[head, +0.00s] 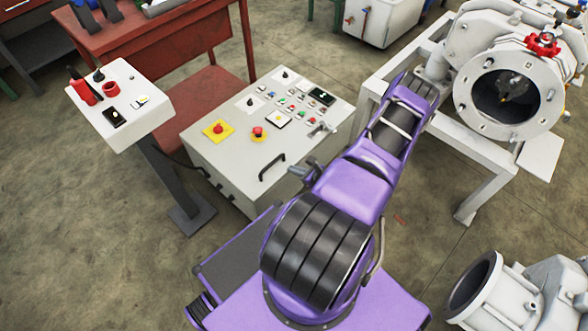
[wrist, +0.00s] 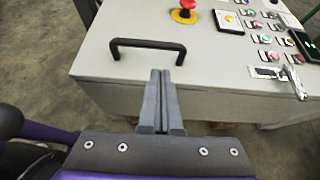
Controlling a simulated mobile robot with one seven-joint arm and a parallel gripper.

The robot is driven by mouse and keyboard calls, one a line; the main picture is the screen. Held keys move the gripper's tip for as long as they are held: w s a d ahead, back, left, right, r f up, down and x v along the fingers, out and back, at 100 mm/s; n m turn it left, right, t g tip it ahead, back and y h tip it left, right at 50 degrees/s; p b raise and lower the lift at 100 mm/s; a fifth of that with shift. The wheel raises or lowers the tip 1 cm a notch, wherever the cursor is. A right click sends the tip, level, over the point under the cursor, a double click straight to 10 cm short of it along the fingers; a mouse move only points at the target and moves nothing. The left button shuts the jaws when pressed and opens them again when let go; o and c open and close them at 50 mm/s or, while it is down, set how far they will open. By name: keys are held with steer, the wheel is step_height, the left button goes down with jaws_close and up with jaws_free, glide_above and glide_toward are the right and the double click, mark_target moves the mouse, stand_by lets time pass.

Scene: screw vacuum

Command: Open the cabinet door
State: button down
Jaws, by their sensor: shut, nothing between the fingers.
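The cabinet (head: 225,150) is a light grey box with a panel of buttons, left of my arm in the head view. A black bar handle (head: 271,167) sits near the panel's front edge; it also shows in the wrist view (wrist: 140,43). My gripper (wrist: 162,74) is shut and empty, its two grey fingers side by side. The fingertips appear just below the handle's right end in the wrist view; whether they touch it I cannot tell. In the head view my gripper (head: 302,171) shows right of the handle. A silver latch-like piece (head: 322,127) is on the panel's right side.
A red emergency button (wrist: 185,10) on a yellow plate lies behind the handle. A small control pedestal (head: 120,100) stands left of the cabinet. A white machine on a frame (head: 465,215) stands at right, and a grey flanged part (head: 475,290) at lower right. Floor is open at left.

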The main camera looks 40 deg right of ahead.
mark_target(282, 170)
steer(key=b+x, duration=0.1)
steer(key=x, duration=0.6)
steer(key=shift+w+f, duration=0.1)
